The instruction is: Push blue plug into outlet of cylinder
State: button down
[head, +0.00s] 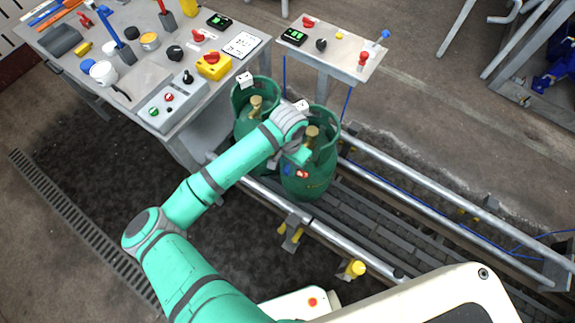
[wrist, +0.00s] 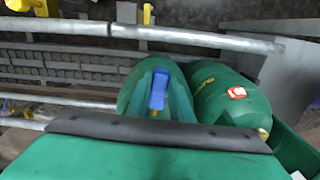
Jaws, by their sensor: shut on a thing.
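Two green gas cylinders stand on the conveyor, a rear one (head: 243,122) and a front one (head: 311,186) with a red and white label and a brass valve. My gripper (head: 301,155) is at the top of the front cylinder, by its collar, and its fingers are too small to make out. A blue piece (head: 287,169), which looks like the blue plug, shows just below it. In the wrist view the blue plug (wrist: 158,89) is upright in front of a green collar, with a small orange tip below. Whether it touches the outlet cannot be told; the fingers are hidden there.
Conveyor rails (head: 440,215) run beside the cylinders towards the lower right. A tool table (head: 150,70) stands at the upper left. A small table (head: 335,60) with a red and a blue piece stands behind the cylinders. Blue hoses hang from it.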

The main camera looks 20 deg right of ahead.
jog(key=shift+w+a, duration=0.15)
jog(key=shift+a, duration=0.1)
jog(key=shift+d, duration=0.1)
jog(key=shift+w+d, duration=0.7)
jog(key=shift+d, duration=0.1)
jog(key=shift+w+d, duration=0.75)
jog(key=shift+d, duration=0.35)
dwell(1.2)
jog(key=c, duration=1.5)
grip_release()
notch_tip(320, 180, up, 11)
jog(key=shift+f, duration=0.1)
